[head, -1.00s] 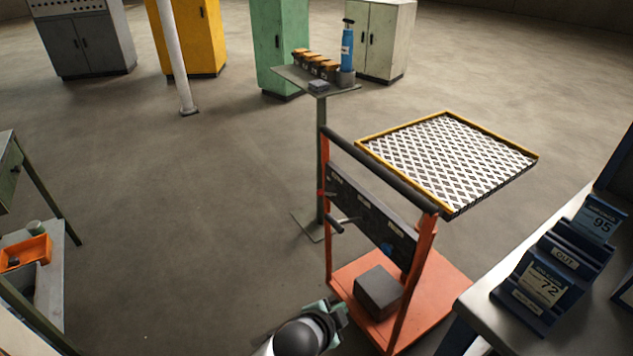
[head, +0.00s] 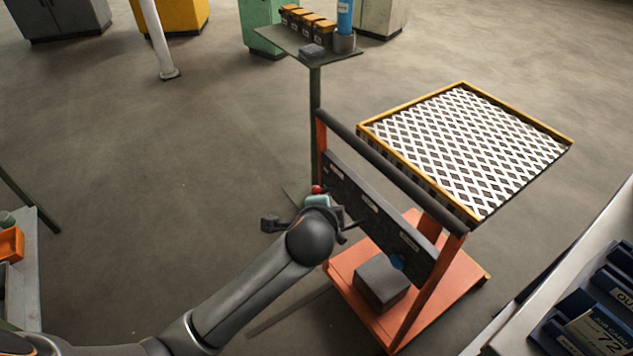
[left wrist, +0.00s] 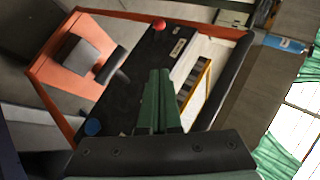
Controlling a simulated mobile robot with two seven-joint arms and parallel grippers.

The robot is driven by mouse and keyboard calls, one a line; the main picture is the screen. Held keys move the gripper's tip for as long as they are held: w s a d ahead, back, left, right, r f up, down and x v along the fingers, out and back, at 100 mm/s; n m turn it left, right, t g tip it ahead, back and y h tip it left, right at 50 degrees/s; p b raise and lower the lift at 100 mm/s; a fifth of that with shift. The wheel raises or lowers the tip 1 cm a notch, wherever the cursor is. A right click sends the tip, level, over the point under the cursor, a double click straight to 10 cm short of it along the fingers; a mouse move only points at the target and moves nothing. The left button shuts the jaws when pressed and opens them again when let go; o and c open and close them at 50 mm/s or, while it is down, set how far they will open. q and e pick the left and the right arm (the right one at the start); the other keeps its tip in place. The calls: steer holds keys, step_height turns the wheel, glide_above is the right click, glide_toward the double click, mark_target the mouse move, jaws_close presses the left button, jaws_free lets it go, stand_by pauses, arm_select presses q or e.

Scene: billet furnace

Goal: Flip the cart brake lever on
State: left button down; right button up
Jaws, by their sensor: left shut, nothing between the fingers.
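The orange cart (head: 445,300) stands upright, with a dark control panel (head: 372,205) below its black push bar. A red knob (head: 316,189) shows at the panel's far end; it also shows in the left wrist view (left wrist: 158,24). A blue knob (head: 397,262) is near the panel's other end, also seen in the left wrist view (left wrist: 93,127). Labels on the panel are too small to read. My left gripper (left wrist: 160,75) is shut and empty, its green fingers over the panel, apart from both knobs. In the head view my wrist hides part of the panel. My right gripper is out of view.
A grey block (head: 381,281) sits on the cart's base. A mesh-topped tray (head: 465,150) is behind the push bar. A pedestal table (head: 300,48) with bins and a blue bottle stands beyond. A bench (head: 560,270) is at right.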

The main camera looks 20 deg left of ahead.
arm_select(q)
steer(key=shift+r, duration=0.1)
stand_by(0.3)
steer(key=b, duration=0.2)
glide_toward(322, 190)
steer(key=w+d, duration=0.3)
steer(key=shift+w+a+f, duration=0.25)
steer(key=shift+a+f, duration=0.4)
steer(key=shift+a, duration=0.2)
steer(key=shift+w+a+f, duration=0.3)
steer(key=shift+a+f, duration=0.3)
steer(key=shift+a, duration=0.25)
steer(key=shift+s+a+f+t, duration=0.15)
steer(key=shift+f+t, duration=0.1)
steer(key=shift+t, duration=0.05)
steer(key=shift+f+h+b, duration=0.15)
steer(key=shift+h+b, duration=0.15)
steer(key=shift+b, duration=0.05)
